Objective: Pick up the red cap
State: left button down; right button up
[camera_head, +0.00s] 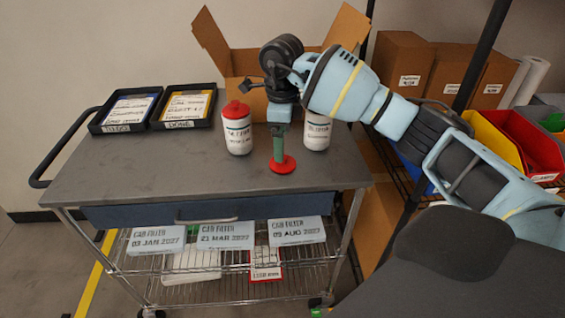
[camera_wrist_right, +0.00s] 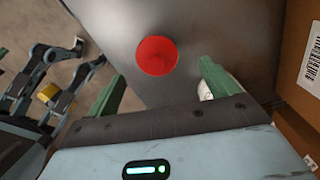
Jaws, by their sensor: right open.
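A loose red cap (camera_head: 283,165) lies on the grey top of the cart, near its front right part. It shows as a red disc in the right wrist view (camera_wrist_right: 157,56). My right gripper (camera_head: 279,153) points down above the cap, and its green finger hides part of the cap in the head view. In the right wrist view the green fingers are apart and empty, with the cap between and beyond them. A white bottle with a red top (camera_head: 238,130) stands left of the gripper. My left gripper is not in view.
A second white bottle (camera_head: 317,134) stands close on the right, its top hidden by my arm. An open cardboard box (camera_head: 245,62) is behind. Two black trays (camera_head: 125,111) (camera_head: 184,106) lie at the back left. The cart's front left is clear.

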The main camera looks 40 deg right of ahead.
aim_at(289, 164)
jog(key=f, duration=0.5)
jog(key=shift+s+a, duration=0.1)
jog(key=shift+s, duration=0.15)
jog(key=c, duration=1.1)
